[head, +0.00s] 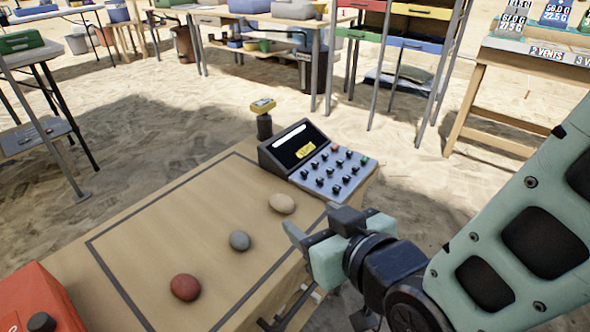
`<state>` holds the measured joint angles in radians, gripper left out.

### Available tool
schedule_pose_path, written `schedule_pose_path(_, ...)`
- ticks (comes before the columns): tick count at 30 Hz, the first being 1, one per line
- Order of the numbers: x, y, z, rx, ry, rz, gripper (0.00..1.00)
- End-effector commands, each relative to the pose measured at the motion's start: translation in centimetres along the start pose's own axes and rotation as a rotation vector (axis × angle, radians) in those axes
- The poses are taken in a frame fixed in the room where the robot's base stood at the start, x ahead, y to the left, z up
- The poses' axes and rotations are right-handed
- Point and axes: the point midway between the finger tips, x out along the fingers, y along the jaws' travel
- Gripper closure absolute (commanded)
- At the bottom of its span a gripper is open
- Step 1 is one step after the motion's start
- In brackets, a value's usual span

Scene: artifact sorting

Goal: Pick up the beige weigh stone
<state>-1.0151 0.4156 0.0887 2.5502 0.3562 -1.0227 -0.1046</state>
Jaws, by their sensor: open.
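In the head view, the beige weigh stone (282,204) lies on the tan table, near the far right corner of the dark marked outline. A grey stone (239,240) and a red stone (185,287) lie nearer to me, to its left. My gripper (314,222) is just to the right of the beige stone and a little nearer to me, above the table's right edge. Its jaws are open and empty, apart from all the stones.
A console with knobs and a screen (318,160) stands behind the beige stone. A dark post with a yellow top (263,118) is beside it. A red box (38,300) sits at the near left. The table (150,245) is clear left of the stones.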

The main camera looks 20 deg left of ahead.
Motion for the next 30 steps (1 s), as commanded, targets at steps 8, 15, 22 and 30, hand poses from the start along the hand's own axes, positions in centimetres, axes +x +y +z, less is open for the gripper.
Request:
schedule_pose_path(8,5.2,0.0,0.4,0.001,0.001,-0.001,0.4)
schedule_pose_path(15,7.4,0.0,0.2,0.001,-0.001,-0.001,0.4)
schedule_pose_path(22,10.0,0.1,1.3,0.001,0.0,-0.001,0.4)
schedule_pose_path(30,12.6,0.1,1.2,0.001,0.0,-0.002,0.4)
